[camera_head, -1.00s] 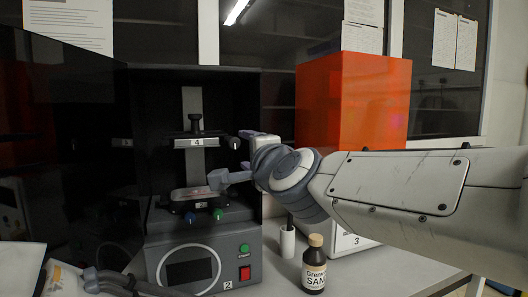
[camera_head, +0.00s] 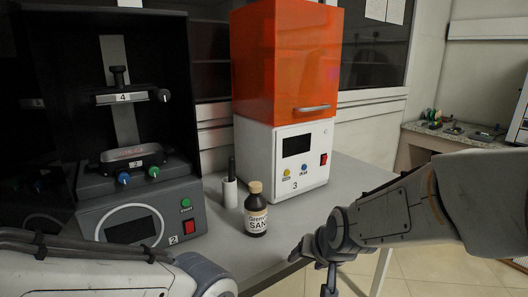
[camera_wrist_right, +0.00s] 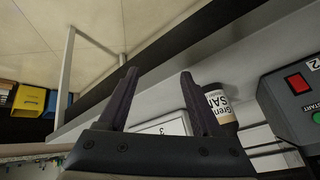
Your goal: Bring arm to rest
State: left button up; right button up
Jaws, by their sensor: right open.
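My right arm (camera_head: 400,215) comes in from the right in the head view. Its right gripper (camera_head: 308,272) hangs over the front edge of the table, low in the picture, right of the brown bottle. In the right wrist view the right gripper (camera_wrist_right: 158,74) has its two dark fingers apart, with nothing between them. My left arm (camera_head: 90,275) lies across the bottom left corner of the head view; its gripper is out of the picture.
The dark machine marked 2 (camera_head: 150,215) stands at left with a small tray (camera_head: 132,155) inside. The brown bottle (camera_head: 256,210) and a white cylinder (camera_head: 230,193) stand beside it. The orange-topped machine 3 (camera_head: 287,70) is behind. Grey table (camera_head: 345,180) at right is clear.

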jog(key=s+d+f+n+g+h, duration=0.2)
jog(key=s+d+f+g, duration=0.2)
jog(key=s+d+f, duration=0.6)
jog(key=s+a+r+n+g+y, duration=0.1)
jog(key=s+a+r+n, duration=0.3)
jog(key=s+a, duration=0.3)
jog(key=s+a+r+n+g, duration=0.2)
jog(key=s+a+r+n, duration=0.15)
jog(key=s+a, duration=0.4)
notch_tip(320, 180, up, 23)
jog(key=p, duration=2.3)
jog(key=shift+r, duration=0.15)
jog(key=shift+a, duration=0.1)
